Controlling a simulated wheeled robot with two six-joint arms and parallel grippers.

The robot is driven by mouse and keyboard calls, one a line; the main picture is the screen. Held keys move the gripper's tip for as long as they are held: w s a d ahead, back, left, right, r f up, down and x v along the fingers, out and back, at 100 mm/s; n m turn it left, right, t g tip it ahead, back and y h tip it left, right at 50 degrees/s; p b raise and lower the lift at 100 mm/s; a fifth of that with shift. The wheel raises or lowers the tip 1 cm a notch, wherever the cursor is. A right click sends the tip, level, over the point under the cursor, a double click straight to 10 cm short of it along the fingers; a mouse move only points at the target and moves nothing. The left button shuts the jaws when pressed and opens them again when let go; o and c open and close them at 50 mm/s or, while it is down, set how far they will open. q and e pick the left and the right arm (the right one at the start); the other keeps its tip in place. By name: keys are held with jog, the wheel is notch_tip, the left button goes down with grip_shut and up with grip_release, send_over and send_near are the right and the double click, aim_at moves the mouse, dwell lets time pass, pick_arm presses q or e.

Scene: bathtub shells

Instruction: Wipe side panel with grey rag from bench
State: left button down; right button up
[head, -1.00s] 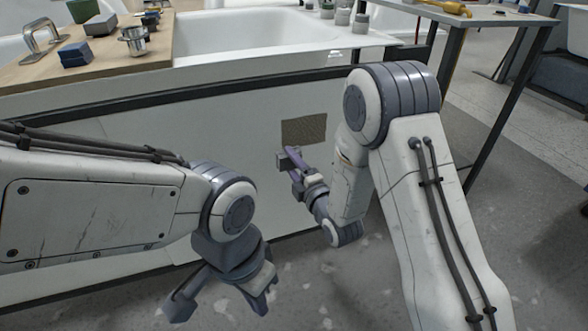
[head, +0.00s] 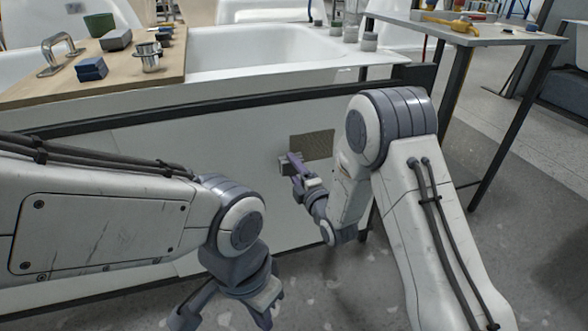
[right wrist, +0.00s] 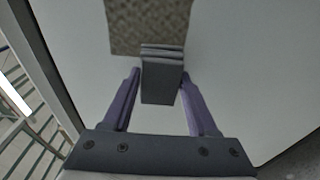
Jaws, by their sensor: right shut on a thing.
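The side panel (head: 160,140) is the pale upright face below the tub rim, with a rectangular brown patch (head: 312,145) on it. My right gripper (head: 292,164) is shut on the grey rag (head: 284,167), a small folded dark grey block, at the patch's lower left in the head view. In the right wrist view the rag (right wrist: 162,75) sits between the purple fingers, and its far end overlaps the lower edge of the patch (right wrist: 148,22). I cannot tell whether the rag touches the panel. My left gripper (head: 222,318) is open and empty, low in front of the panel.
A wooden board (head: 115,75) across the tub (head: 240,60) carries a blue block (head: 92,69), a metal cup (head: 150,58) and other items. A bench (head: 490,35) with a yellow tool (head: 452,22) stands at right. Grey floor (head: 370,285) lies in front.

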jog(key=shift+x, duration=0.95)
jog(key=shift+d, duration=0.15)
